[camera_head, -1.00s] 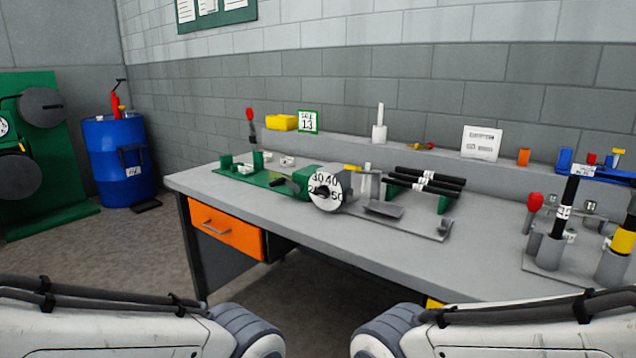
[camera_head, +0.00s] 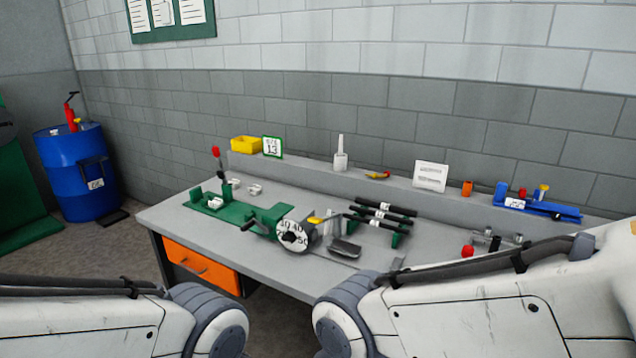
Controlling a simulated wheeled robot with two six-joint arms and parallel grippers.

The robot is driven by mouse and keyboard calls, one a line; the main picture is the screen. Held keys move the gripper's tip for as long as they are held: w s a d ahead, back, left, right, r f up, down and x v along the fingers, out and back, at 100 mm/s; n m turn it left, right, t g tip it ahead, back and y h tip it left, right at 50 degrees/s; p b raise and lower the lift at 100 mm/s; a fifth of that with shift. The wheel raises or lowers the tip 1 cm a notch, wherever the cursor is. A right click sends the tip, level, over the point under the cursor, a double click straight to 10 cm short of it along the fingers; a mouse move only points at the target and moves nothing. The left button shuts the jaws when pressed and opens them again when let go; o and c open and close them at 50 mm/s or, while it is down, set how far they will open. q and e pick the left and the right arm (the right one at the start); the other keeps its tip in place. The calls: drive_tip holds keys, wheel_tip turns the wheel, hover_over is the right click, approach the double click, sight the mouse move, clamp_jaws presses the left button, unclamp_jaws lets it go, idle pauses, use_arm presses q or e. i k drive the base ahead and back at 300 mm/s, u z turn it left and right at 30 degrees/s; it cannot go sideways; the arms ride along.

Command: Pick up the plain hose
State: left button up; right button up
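Black hoses with white bands (camera_head: 398,210) lie side by side on a green rack (camera_head: 397,240) on the grey workbench, right of the dial machine. I cannot tell which of them is the plain hose. My two arms reach in from the lower left and lower right. Neither gripper shows in the view. My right arm covers the right front part of the bench.
A green crimping machine with a numbered dial (camera_head: 291,235) stands left of the rack. A grey tray (camera_head: 344,250) lies in front of it. A yellow bin (camera_head: 246,144), a white card (camera_head: 430,176) and a blue tool (camera_head: 537,209) sit on the back ledge. A blue drum (camera_head: 77,172) stands at left.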

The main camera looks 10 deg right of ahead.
sight(372, 223)
drive_tip(key=k, duration=1.1)
drive_tip(key=z, duration=0.85)
drive_tip(key=i, duration=1.8)
drive_tip(key=u, duration=0.65)
